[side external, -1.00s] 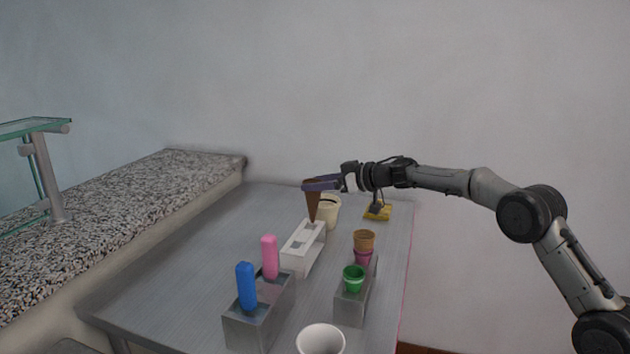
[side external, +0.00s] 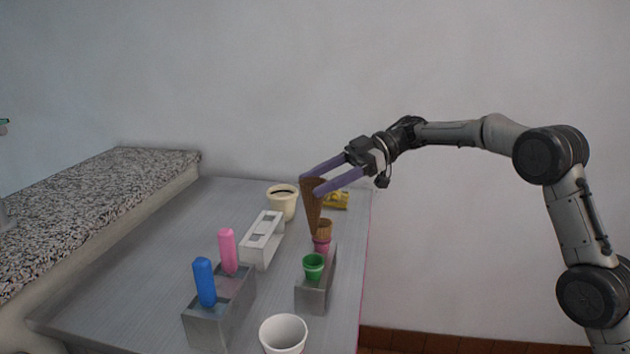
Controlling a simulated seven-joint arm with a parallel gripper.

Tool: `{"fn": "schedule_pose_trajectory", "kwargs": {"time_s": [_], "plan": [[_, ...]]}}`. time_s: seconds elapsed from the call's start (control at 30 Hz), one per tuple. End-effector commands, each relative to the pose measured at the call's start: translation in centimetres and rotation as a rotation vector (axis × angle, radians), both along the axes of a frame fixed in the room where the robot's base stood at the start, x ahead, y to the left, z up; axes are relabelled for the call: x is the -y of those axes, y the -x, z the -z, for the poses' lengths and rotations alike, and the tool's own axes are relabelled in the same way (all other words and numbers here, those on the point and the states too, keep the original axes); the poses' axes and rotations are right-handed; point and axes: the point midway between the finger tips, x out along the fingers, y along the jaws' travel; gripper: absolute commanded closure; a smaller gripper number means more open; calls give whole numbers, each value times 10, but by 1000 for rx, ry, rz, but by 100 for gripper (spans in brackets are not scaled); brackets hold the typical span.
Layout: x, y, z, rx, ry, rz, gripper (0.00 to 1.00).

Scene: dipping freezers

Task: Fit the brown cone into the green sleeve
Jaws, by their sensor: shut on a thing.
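My gripper (side external: 317,184) is shut on the brown cone (side external: 312,209), with its purple fingers at the cone's wide top. The cone hangs upright, tip down, and its lower part overlaps the orange-brown cup in the picture. The green sleeve (side external: 313,262) sits in the near end of a grey metal holder (side external: 313,299), open end up. The cone is above and behind the green sleeve, apart from it. A pink sleeve (side external: 322,246) with an orange-brown cup (side external: 324,228) in it stands in the same holder, farther back.
A white slotted stand (side external: 259,252) and a cream pot (side external: 283,203) stand left of the cone. A metal box (side external: 204,330) holds a blue stick (side external: 205,281) and a pink stick (side external: 228,251). A white cup (side external: 283,332) stands in front; a yellow item (side external: 336,200) lies behind.

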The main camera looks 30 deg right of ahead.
Motion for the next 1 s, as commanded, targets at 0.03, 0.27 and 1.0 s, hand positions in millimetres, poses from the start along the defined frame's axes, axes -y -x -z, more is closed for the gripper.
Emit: {"fn": "schedule_pose_trajectory", "kwargs": {"time_s": [0.03, 0.27, 1.0], "plan": [[0, 0, 0, 0, 0, 1, 89], [0, 0, 1, -1, -4, 8, 89], [0, -1, 57, 0, -2, 8, 89]]}}
